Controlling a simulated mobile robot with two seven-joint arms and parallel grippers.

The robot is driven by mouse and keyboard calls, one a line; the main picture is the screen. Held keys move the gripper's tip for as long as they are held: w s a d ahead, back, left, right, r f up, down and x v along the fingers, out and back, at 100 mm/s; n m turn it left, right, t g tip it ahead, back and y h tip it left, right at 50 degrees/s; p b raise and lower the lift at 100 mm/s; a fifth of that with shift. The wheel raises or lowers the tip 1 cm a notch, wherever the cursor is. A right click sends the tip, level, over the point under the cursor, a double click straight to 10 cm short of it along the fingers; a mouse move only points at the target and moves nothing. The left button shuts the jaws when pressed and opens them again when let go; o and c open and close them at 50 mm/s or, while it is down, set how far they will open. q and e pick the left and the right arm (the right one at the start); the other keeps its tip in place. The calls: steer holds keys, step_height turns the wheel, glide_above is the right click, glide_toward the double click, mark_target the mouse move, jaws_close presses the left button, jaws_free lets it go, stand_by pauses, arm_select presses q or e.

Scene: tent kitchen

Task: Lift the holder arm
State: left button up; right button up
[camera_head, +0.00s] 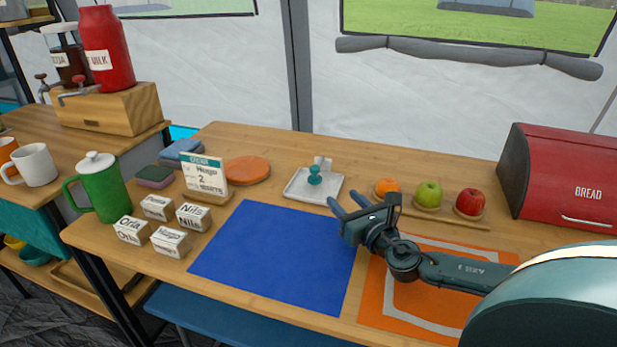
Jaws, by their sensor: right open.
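A white square holder (302,189) lies on the wooden table near its back edge. A teal knob-like piece (315,177) stands at its middle, with a small white upright part (324,164) behind it. I take the teal piece to be on the holder arm; the arm itself is too small to make out. My right gripper (345,197) comes in from the right, above the table between the blue and orange mats. Its fingers are apart and empty, pointing toward the holder, just right of and in front of it, and not visibly touching it. My left gripper is not in view.
A blue mat (275,255) and orange mat (450,255) lie in front. Small labelled boxes, a sign (205,174) and a green pitcher (101,187) stand left.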

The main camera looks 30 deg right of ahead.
mark_target(317, 171)
steer(key=shift+w+d+r, duration=0.1)
steer(key=shift+w+r, duration=0.05)
steer(key=shift+w, duration=0.4)
steer(key=w, duration=0.7)
steer(key=w+d+b, duration=0.1)
steer(key=w, duration=0.3)
steer(key=shift+w, duration=0.35)
steer(key=shift+c, duration=0.3)
jaws_close()
